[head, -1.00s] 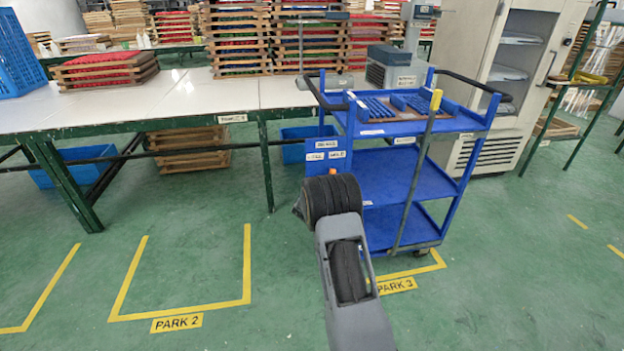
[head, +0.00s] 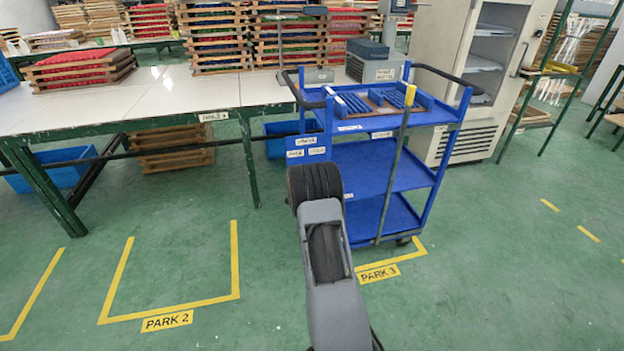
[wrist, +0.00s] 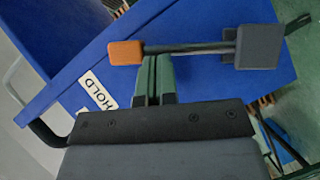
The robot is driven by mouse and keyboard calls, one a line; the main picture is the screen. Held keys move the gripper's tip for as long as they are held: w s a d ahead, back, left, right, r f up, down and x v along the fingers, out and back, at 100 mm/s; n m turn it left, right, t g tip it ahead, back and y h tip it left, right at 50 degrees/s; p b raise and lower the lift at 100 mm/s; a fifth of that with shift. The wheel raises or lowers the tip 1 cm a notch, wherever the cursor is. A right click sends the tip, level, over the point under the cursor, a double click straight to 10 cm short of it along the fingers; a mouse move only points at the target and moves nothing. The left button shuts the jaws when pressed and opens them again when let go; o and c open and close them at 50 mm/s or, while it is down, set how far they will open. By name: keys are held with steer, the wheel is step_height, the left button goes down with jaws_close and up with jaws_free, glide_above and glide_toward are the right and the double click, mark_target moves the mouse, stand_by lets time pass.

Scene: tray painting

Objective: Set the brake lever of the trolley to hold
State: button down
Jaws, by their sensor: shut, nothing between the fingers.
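The blue trolley (head: 378,162) stands upright at the PARK 3 marking. In the wrist view, the brake lever is a dark rod with an orange knob (wrist: 125,52) at its left end and a grey block (wrist: 256,47) at its right end. A white HOLD label (wrist: 98,91) is on the blue panel below and left of the knob. My gripper (wrist: 153,62) is shut and empty, its green fingertips at the rod just right of the knob. I cannot tell whether they touch it. In the head view my own arm hides the fingers and lever.
A long white-topped table (head: 150,95) with stacked wooden trays stands left of the trolley. A grey bar with a yellow top (head: 410,95) runs down the trolley's front. A pale cabinet (head: 455,90) stands behind right. Green floor around PARK 2 (head: 167,320) is clear.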

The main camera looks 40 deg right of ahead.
steer(key=shift+a+r+p, duration=0.25)
steer(key=shift+r+p, duration=0.05)
steer(key=shift+p, duration=0.2)
steer(key=w+a+r+p+v, duration=0.1)
steer(key=w+p+v, duration=0.1)
steer(key=v, duration=1)
steer(key=shift+p, duration=0.75)
steer(key=shift+s, duration=0.1)
